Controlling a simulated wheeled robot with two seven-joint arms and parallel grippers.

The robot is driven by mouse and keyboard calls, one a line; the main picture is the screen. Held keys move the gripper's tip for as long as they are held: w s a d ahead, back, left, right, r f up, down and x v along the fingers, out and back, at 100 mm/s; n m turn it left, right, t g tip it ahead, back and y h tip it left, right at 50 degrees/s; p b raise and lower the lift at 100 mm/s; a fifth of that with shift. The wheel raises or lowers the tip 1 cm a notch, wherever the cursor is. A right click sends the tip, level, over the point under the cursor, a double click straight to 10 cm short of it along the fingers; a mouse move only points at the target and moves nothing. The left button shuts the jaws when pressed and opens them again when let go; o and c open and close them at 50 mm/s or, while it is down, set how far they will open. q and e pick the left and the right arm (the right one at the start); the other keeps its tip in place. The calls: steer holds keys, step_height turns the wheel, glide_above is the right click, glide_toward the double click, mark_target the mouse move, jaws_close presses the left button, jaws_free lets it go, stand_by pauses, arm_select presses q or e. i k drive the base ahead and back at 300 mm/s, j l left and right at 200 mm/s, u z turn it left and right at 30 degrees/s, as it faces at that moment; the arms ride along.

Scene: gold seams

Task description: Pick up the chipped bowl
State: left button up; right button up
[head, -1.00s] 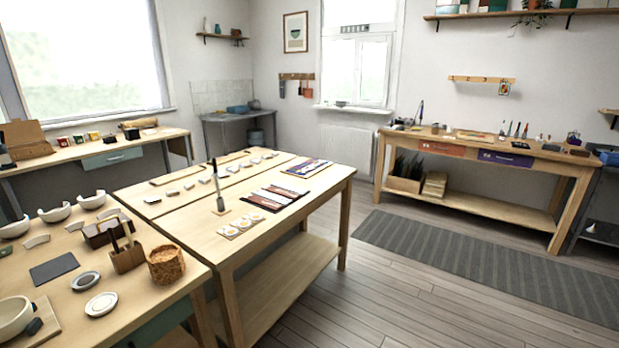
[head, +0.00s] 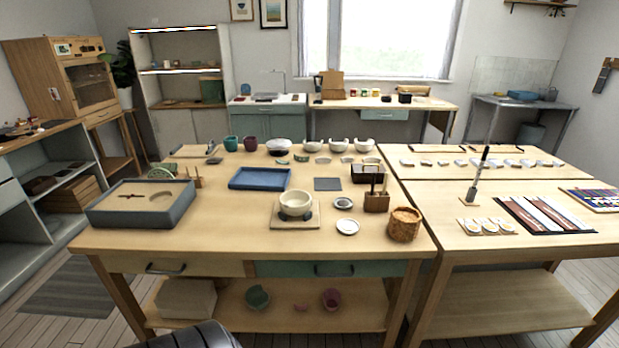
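I cannot tell for certain which bowl is the chipped one. A cream bowl (head: 295,204) stands upright on a square board (head: 281,221) near the front middle of the table; no chip on it is clear at this size. Several white bowls with notched rims, such as this notched bowl (head: 338,146), stand in a row at the table's back edge, with loose curved pieces in front. A green bowl (head: 257,297) and a pink cup (head: 331,298) sit on the lower shelf, with a small pink piece between them. Neither gripper is in view.
The work table (head: 220,225) holds a grey sandbox-like tray (head: 112,219), a blue tray (head: 260,187), a cork pot (head: 404,232), a brown tool block (head: 376,203) and a white dish (head: 347,227). A second table (head: 450,230) adjoins on the right.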

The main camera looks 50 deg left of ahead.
mark_target(293, 202)
steer(key=u, duration=1.8)
